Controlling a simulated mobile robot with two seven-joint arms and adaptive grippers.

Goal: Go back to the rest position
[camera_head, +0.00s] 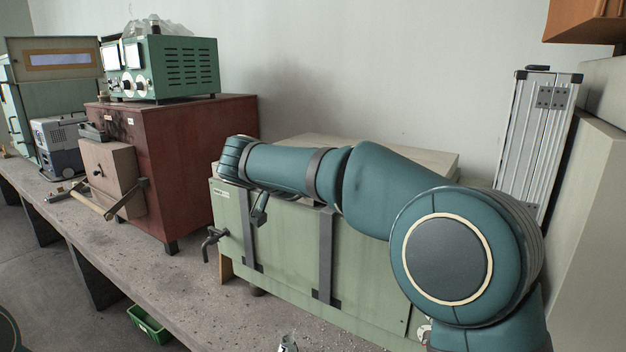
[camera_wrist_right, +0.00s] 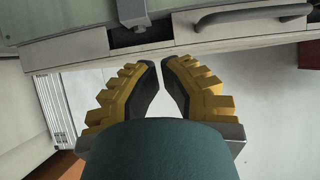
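My right arm, teal with dark bands, comes in from the lower right of the head view and reaches left in front of the pale green case (camera_head: 290,245). Its fingers cannot be made out in that view. In the right wrist view my right gripper (camera_wrist_right: 161,65) shows two yellow ribbed fingers with dark pads. Its fingertips are a short way apart, with nothing between them. My left gripper is not in view.
A concrete bench (camera_head: 190,290) carries a dark red cabinet (camera_head: 205,150), a green meter box (camera_head: 180,68) and a grey-blue device (camera_head: 58,148). A ribbed metal case (camera_head: 535,140) stands at the right. A green crate (camera_head: 148,325) sits below the bench's front edge.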

